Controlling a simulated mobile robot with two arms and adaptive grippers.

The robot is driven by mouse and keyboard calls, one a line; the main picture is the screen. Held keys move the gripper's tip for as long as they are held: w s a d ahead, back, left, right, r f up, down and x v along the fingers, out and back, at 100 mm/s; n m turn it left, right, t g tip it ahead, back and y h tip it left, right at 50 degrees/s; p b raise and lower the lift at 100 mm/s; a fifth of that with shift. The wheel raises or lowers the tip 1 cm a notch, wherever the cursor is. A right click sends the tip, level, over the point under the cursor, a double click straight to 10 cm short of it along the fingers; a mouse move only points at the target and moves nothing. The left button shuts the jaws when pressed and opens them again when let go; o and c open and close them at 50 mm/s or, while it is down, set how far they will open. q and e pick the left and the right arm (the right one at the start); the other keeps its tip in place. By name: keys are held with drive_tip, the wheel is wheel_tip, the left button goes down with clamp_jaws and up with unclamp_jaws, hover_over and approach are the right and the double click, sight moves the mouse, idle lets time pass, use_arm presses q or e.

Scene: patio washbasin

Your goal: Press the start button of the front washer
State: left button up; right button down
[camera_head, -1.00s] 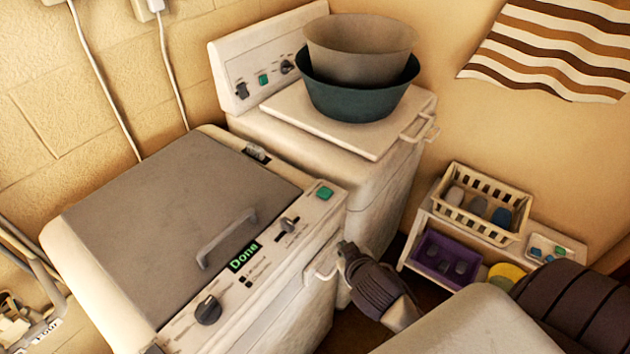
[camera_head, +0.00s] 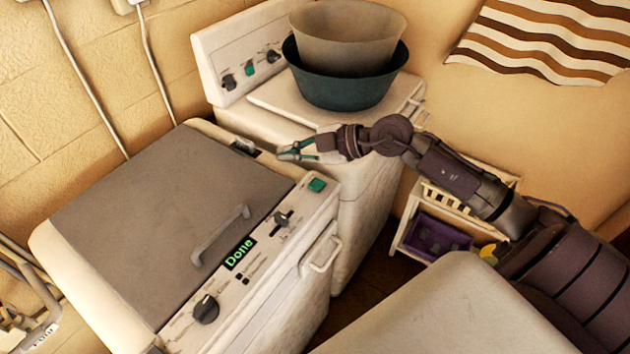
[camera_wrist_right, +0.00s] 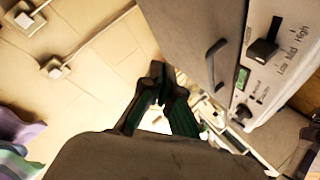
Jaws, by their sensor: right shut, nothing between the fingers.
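The front washer (camera_head: 140,225) stands in the left foreground with its grey lid closed. Its sloped panel carries a green button (camera_head: 317,185) at the far right corner, a slider, a green display (camera_head: 240,254) reading "Done" and a dark knob (camera_head: 206,309). My right gripper (camera_head: 281,151) is over the far right part of this washer, beyond and left of the green button and apart from it. Its fingers (camera_wrist_right: 158,72) are shut and empty in the wrist view, where the washer's lid and panel (camera_wrist_right: 258,85) lie to their right. The green button is not seen there. My left gripper is out of view.
A rear washer (camera_head: 376,170) stands behind, with two stacked tubs (camera_head: 345,92) on its lid and its own green button (camera_head: 250,69). My right arm passes in front of a shelf with a purple basket (camera_head: 437,238). Cables hang along the left wall.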

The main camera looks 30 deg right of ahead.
sight(319, 185)
drive_tip(key=d+f+m+g+h, duration=0.1)
drive_tip(key=d+f+h, duration=0.1)
drive_tip(key=d+h, duration=0.2)
drive_tip(key=d, duration=0.3)
drive_tip(key=shift+w+d+g, duration=0.15)
drive_tip(key=shift+d+g, duration=0.15)
drive_tip(key=shift+g, duration=0.1)
wheel_tip(319, 185, down, 8)
drive_tip(key=b, duration=0.6)
drive_tip(key=shift+f, duration=0.15)
drive_tip(key=shift+f+b, duration=0.3)
drive_tip(key=shift+b, duration=0.05)
idle(0.5)
drive_tip(key=shift+f, duration=0.4)
